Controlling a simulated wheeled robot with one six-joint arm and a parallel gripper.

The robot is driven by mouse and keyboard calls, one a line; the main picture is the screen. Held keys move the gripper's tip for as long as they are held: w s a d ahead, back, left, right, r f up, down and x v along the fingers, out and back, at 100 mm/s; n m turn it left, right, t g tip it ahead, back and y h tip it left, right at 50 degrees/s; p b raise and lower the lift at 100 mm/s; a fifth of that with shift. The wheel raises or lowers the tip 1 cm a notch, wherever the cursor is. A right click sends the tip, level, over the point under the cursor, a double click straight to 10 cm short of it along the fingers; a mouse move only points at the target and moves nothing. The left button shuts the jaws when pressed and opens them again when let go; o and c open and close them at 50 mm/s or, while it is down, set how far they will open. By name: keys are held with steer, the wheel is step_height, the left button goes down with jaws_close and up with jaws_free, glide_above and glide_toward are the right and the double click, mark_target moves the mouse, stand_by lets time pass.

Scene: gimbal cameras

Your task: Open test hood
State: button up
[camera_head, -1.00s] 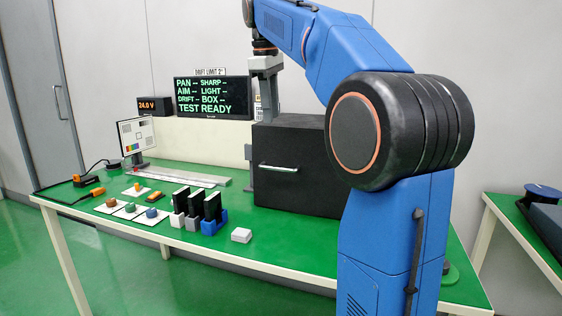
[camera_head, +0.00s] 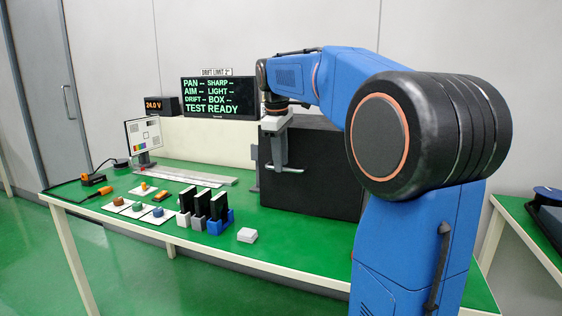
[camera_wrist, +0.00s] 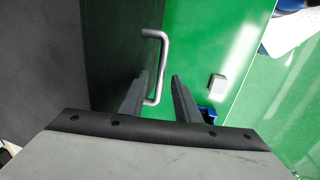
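The test hood (camera_head: 325,172) is a black box standing on the green bench, with its front closed. Its silver bar handle (camera_head: 289,170) is on the front face; it also shows in the wrist view (camera_wrist: 164,55). My gripper (camera_head: 281,163) points down at the handle. In the wrist view my gripper (camera_wrist: 160,77) has its two dark fingers apart, with the handle's bar lined up between them. The left finger overlaps the gap between bar and hood face. I cannot tell whether either finger touches the bar.
Several black modules in blue, grey and white holders (camera_head: 205,210) stand left of the hood, with a small white block (camera_head: 247,235) in front. A test chart (camera_head: 144,134) and a monitor (camera_head: 219,97) reading "TEST READY" stand behind. The bench in front of the hood is mostly clear.

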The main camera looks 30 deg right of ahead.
steer(key=shift+f, duration=0.3)
jaws_close()
